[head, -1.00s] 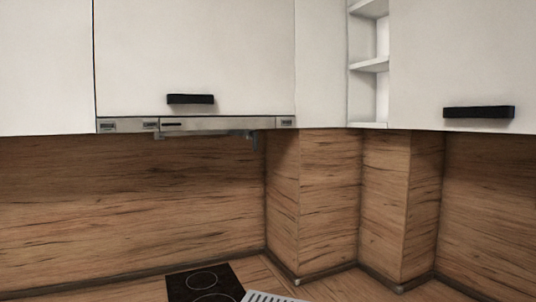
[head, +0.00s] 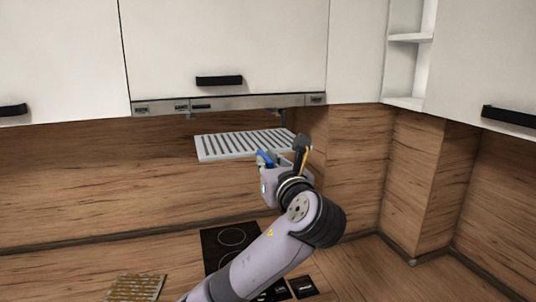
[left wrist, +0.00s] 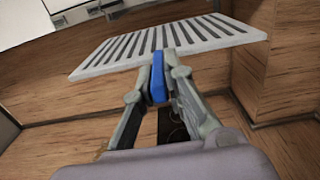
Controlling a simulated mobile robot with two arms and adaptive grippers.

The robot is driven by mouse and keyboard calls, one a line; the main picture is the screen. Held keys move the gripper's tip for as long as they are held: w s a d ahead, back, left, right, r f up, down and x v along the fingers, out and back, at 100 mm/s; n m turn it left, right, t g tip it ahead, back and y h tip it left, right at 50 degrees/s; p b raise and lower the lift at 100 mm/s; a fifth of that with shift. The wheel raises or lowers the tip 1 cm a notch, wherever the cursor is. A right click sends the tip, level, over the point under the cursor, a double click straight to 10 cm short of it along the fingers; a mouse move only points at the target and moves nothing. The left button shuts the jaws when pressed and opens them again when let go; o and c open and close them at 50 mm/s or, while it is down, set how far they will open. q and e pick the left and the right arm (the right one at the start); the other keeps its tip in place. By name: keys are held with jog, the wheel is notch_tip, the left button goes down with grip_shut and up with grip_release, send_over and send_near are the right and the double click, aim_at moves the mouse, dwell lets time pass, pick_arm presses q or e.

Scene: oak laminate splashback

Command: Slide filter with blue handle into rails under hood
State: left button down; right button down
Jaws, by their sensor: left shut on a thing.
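The filter (head: 240,145) is a flat, light grey slotted panel. It is held nearly level below the range hood (head: 230,103), apart from it. Its blue handle (head: 265,157) points toward me. My left gripper (head: 283,158) is shut on the blue handle. In the left wrist view the filter (left wrist: 165,43) extends away from the fingers, with the blue handle (left wrist: 157,80) pinched between the fingertips. A rail bracket (head: 284,115) shows under the hood's right side; the rest of the rails are hidden or too small to tell. My right gripper is not in view.
White wall cabinets with dark handles (head: 219,81) flank and top the hood. A black cooktop (head: 228,245) lies on the wooden counter below. A patterned tan panel (head: 136,288) lies at lower left. A wood-clad corner column (head: 345,160) juts out at the right.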

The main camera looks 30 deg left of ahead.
aim_at(252, 144)
pick_arm(q)
jog(key=shift+s+a, duration=0.1)
dwell(0.3)
jog(key=shift+w+a+r, duration=0.3)
jog(key=shift+w+r, duration=0.05)
jog(key=shift+r, duration=0.1)
jog(key=shift+w+a+r, duration=0.9)
jog(key=shift+a+r, duration=0.05)
jog(key=shift+a, duration=0.15)
jog(key=shift+w+a+r, duration=0.9)
jog(key=shift+a, duration=0.15)
jog(key=shift+x, duration=1.7)
jog(key=shift+w+a, duration=0.1)
jog(key=shift+x, duration=1.3)
jog(key=shift+a, duration=0.1)
